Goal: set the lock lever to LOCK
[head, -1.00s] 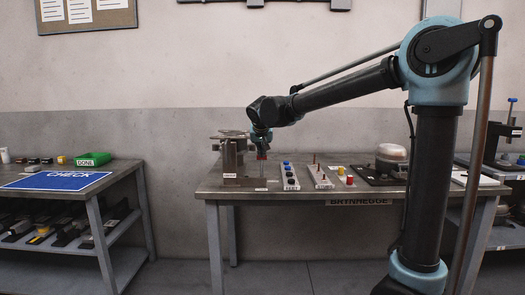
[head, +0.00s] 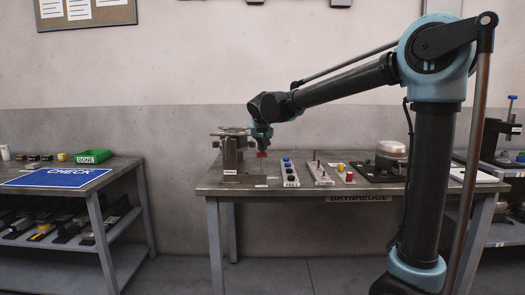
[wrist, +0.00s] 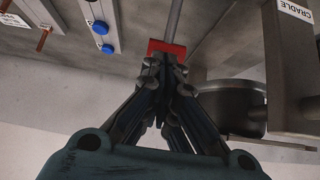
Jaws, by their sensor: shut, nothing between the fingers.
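A red block (wrist: 167,48) on a grey rod (wrist: 175,18) shows at my fingertips in the wrist view; it looks like the lock lever's handle. No LOCK marking can be read. My gripper (wrist: 168,62) is shut, with its fingertips against or just beside the red block; I cannot tell if they touch. In the head view my gripper (head: 262,145) points down over the bench's left part, just right of the grey metal fixture (head: 231,158).
The fixture's CRADLE label (wrist: 295,9) shows in the wrist view. Right of my gripper on the bench (head: 222,189) stand a panel with blue buttons (head: 289,172) and a panel with brown pegs (head: 320,174). A side table with a blue CHECK mat (head: 58,178) stands left across a floor gap.

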